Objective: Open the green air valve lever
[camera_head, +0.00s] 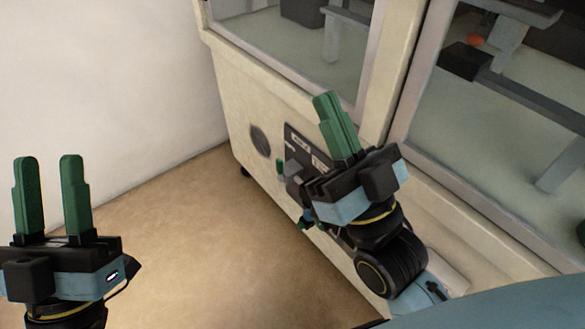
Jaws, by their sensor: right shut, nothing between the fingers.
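A small green lever (279,167) shows at the left edge of a dark panel on the cream machine cabinet. It looks like the air valve lever, and my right gripper's body hides part of the area beside it. My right gripper (325,97) is shut and empty. Its green fingers point up in front of the panel, up and to the right of the lever, and I cannot tell whether anything touches. My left gripper (49,158) is open and empty at the far left, well away from the cabinet, with its fingers upright.
The cream cabinet (232,100) fills the right side, with framed windows above and machinery inside. A dark panel (297,140) with labels and a round grey vent (260,140) are on its lower face. The tan floor (190,230) between my grippers is clear. A plain wall stands behind.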

